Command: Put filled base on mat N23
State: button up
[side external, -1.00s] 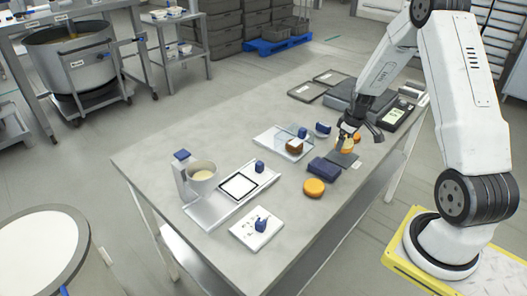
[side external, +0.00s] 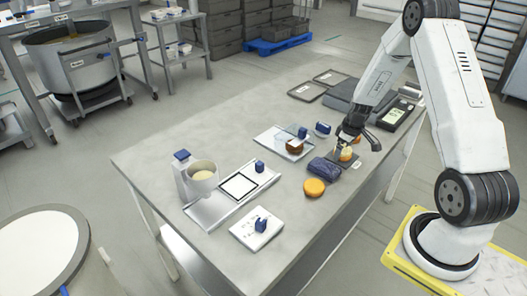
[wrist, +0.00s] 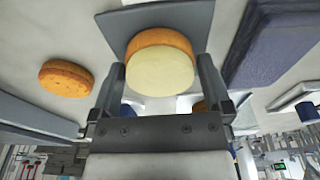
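The filled base (side external: 345,154) is a golden round with a pale cream top. It also shows in the wrist view (wrist: 160,66), between the two fingers. My gripper (side external: 352,140) has its fingers on either side of the base, with no clear gap in the wrist view (wrist: 161,68), and appears shut on it. A dark grey mat (wrist: 165,14) lies under or just behind the base; whether they touch is hard to tell. In the side view the gripper and base hide much of the mat. No N23 marking can be read.
An orange round (side external: 314,187) and a dark blue block (side external: 324,169) are close to the mat. A white board (side external: 276,138) carries a brown round (side external: 294,145). A scale-like stand with a cup (side external: 202,178) is at the left.

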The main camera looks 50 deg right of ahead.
aim_at(348, 151)
notch_tip(348, 151, up, 12)
jog(key=s, duration=0.1)
jog(key=shift+s, duration=0.4)
dwell(0.6)
jog(key=shift+r, duration=0.1)
dwell(0.4)
jog(key=s+a, duration=0.2)
jog(key=a, duration=1.2)
jog(key=s+a+r+t, duration=0.1)
jog(key=s+a, duration=0.2)
jog(key=a, duration=1.2)
jog(key=shift+r, duration=0.15)
